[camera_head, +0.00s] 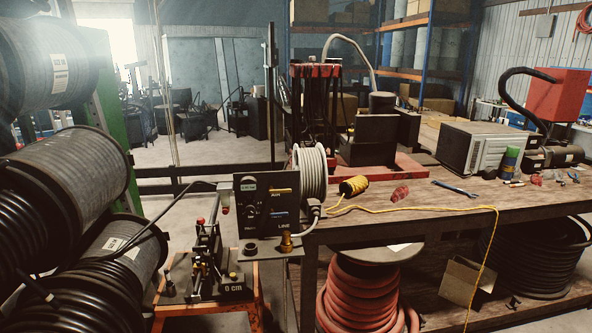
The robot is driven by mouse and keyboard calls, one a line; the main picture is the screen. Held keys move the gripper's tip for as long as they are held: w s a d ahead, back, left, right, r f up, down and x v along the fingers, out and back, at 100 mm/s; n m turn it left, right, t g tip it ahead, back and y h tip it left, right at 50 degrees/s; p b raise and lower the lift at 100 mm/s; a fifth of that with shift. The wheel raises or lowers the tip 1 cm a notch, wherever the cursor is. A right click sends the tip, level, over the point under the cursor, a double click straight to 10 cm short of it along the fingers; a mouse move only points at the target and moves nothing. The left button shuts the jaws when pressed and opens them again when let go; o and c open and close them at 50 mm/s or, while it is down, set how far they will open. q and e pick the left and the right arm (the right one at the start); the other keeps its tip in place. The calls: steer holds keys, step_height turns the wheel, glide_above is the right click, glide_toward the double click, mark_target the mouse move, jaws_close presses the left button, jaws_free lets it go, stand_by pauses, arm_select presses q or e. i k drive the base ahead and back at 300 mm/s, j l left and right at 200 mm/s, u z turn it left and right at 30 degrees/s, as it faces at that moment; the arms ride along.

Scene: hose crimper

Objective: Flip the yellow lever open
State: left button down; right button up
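A dark control panel (262,222) stands at the centre, at the left end of the workbench. A short yellow bar (281,191), which looks like the yellow lever, lies about level on the panel's upper right. A similar blue bar (281,212) sits below it. Both are small, and I cannot tell whether the yellow one is open or shut. A round dial shows on the panel's left side. A brass fitting (286,241) sticks out at its lower right. Neither of my grippers is in view.
Large hose reels (70,180) fill the left side. A small machine on an orange stand (207,309) is left of the panel. The wooden workbench (420,217) on the right carries a yellow cord (430,210), a wrench (455,188) and a grey box (480,148). Open floor shows behind.

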mark_target(271, 191)
steer(key=i+l, duration=0.1)
steer(key=i, duration=0.45)
steer(key=i+l, duration=0.15)
steer(key=i, duration=0.4)
steer(key=i+l, duration=0.1)
steer(key=i, duration=0.5)
steer(key=l+z, duration=0.05)
